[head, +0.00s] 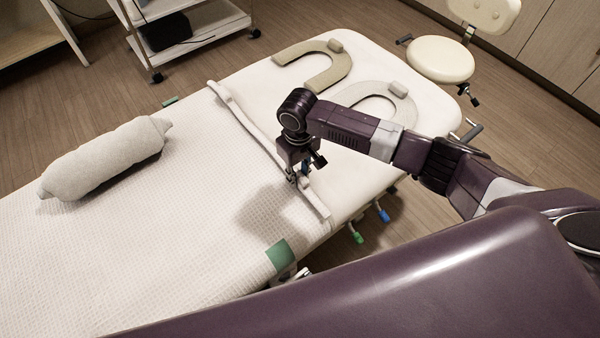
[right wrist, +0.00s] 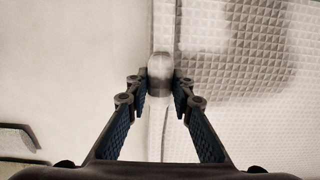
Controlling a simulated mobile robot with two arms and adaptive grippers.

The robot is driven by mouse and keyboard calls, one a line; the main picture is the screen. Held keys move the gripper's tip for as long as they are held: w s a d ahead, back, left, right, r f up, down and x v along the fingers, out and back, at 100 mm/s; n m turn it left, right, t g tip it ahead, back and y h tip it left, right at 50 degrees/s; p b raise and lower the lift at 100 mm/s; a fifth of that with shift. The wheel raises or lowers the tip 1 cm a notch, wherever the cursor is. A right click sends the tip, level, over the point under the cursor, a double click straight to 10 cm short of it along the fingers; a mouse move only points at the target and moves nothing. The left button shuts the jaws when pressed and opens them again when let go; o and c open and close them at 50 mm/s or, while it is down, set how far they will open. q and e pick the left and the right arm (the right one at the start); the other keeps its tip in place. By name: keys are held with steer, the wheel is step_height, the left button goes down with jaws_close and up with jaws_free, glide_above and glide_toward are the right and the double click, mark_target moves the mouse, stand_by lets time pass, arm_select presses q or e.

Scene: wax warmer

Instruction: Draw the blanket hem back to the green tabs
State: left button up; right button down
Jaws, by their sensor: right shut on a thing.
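The white waffle blanket (head: 150,235) covers the near part of the padded table. Its hem (head: 248,122) is a raised pale bar running across the table, from the far edge to the near edge. One green tab (head: 280,254) is at the near edge, left of the hem; another green tab (head: 170,101) is at the far edge, also left of it. My right gripper (head: 298,178) is over the hem's near part. In the right wrist view its fingers (right wrist: 160,88) close on a pale rounded grip (right wrist: 160,68) on the hem. My left gripper is not seen.
A grey bolster (head: 105,158) lies on the blanket at left. A tan U-shaped cushion (head: 322,68) and a pale one (head: 400,103) lie on the bare table end (head: 350,190). A stool (head: 440,58) and a shelf cart (head: 195,45) stand beyond the table.

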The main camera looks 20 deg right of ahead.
steer(key=s+a+p, duration=0.1)
steer(key=a, duration=0.1)
steer(key=a+p, duration=0.1)
steer(key=a, duration=0.1)
steer(key=s+a+p, duration=0.1)
steer(key=a, duration=0.2)
steer(key=shift+s+a+r+p, duration=0.1)
steer(key=shift+s+r+p, duration=0.2)
steer(key=shift+s+p, duration=0.05)
steer(key=s+a, duration=0.1)
steer(key=a, duration=0.1)
steer(key=a+p, duration=0.1)
steer(key=a, duration=0.2)
steer(key=s+a+p, duration=0.1)
steer(key=a, duration=0.1)
steer(key=shift+s+a+f, duration=0.2)
steer(key=shift+s, duration=0.1)
steer(key=shift+s+a, duration=0.15)
steer(key=shift+a, duration=0.25)
steer(key=c, duration=1.7)
jaws_free()
step_height(320, 180, up, 12)
steer(key=shift+f, duration=0.1)
